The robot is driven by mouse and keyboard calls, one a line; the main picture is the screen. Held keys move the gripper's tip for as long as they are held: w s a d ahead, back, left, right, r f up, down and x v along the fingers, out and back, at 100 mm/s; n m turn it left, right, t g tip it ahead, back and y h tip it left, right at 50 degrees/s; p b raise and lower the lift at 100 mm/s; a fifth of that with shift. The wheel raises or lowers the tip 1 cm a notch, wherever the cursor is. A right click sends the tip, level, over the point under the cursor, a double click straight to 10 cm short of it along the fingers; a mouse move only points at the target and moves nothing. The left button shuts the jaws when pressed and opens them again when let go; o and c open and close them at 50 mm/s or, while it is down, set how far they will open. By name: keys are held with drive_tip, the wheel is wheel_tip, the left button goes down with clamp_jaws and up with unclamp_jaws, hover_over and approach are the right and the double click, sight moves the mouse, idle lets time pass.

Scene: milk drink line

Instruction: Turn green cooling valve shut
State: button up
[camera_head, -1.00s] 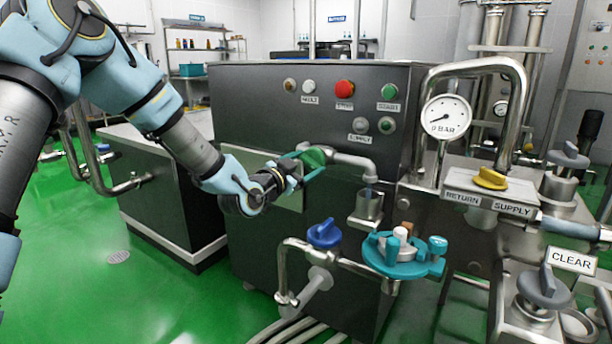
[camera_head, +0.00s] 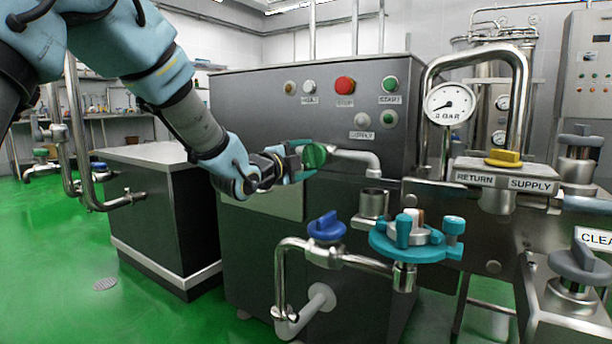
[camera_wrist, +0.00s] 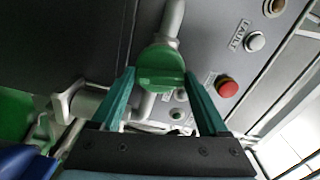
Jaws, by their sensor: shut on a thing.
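The green cooling valve (camera_head: 314,156) sits on a grey pipe at the front of the dark steel machine, with a spout to its right. My gripper (camera_head: 299,163) reaches it from the left and is shut on its handle. In the wrist view the green handle (camera_wrist: 160,68) lies between the two teal fingers of my gripper (camera_wrist: 160,82), one on each side. The fingers partly hide the handle in the head view. A small metal cup (camera_head: 373,204) stands below the spout, and no stream shows between them.
A blue valve (camera_head: 326,228) on a pipe and a teal round fitting (camera_head: 385,247) stand below and to the right. A red button (camera_head: 345,85) is on the panel above. A yellow valve (camera_head: 503,158) and gauge (camera_head: 449,103) are at right.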

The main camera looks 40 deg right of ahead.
drive_tip(key=shift+f+m+b, duration=0.1)
drive_tip(key=shift+m+b, duration=1)
drive_tip(key=shift+b, duration=0.1)
drive_tip(key=o, duration=1.2)
drive_tip(key=shift+o, duration=0.2)
drive_tip(key=p+v, duration=0.1)
drive_tip(key=v, duration=0.9)
drive_tip(key=shift+a, duration=0.4)
